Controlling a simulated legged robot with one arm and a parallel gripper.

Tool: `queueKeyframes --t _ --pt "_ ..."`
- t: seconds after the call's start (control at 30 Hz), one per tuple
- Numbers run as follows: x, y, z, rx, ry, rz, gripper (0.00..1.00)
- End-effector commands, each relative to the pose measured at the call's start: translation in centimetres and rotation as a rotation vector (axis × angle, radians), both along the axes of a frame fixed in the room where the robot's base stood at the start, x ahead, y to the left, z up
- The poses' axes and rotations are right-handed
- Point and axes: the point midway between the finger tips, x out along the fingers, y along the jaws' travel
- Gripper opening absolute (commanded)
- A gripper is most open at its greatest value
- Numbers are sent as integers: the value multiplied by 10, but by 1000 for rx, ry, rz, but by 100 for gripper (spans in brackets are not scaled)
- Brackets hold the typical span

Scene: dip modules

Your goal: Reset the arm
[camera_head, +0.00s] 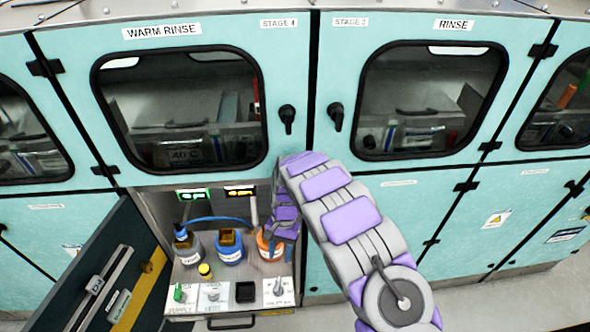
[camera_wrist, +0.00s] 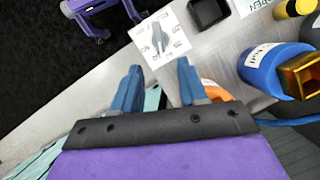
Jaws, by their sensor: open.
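My grey and purple arm reaches forward and bends down into an open lower compartment in the head view. My gripper (camera_wrist: 160,75) shows in the wrist view with its two blue fingers apart and nothing between them. The fingers point toward a white plate with a grey rotary knob (camera_wrist: 158,38) on the compartment's front panel. The same knob (camera_head: 278,287) shows in the head view. In the head view the fingertips are hidden.
A blue bottle (camera_head: 230,247), a dark bottle (camera_head: 186,244) and a small yellow-capped vial (camera_head: 205,272) stand in the compartment. A black square part (camera_head: 246,291) is on the panel. The open dark door (camera_head: 110,268) is at left. Teal cabinets with windows rise above.

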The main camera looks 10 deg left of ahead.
Motion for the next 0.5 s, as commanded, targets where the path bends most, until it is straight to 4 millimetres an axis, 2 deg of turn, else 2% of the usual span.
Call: queueKeyframes --t 0.17,0.27,0.37,0.5 --pt "1 -3 4 -2 -5 -1 43" --pt "4 -13 16 -12 -18 -5 43" --pt "6 -33 37 -28 -35 -12 43" --pt "5 -68 78 -52 -69 -22 43"
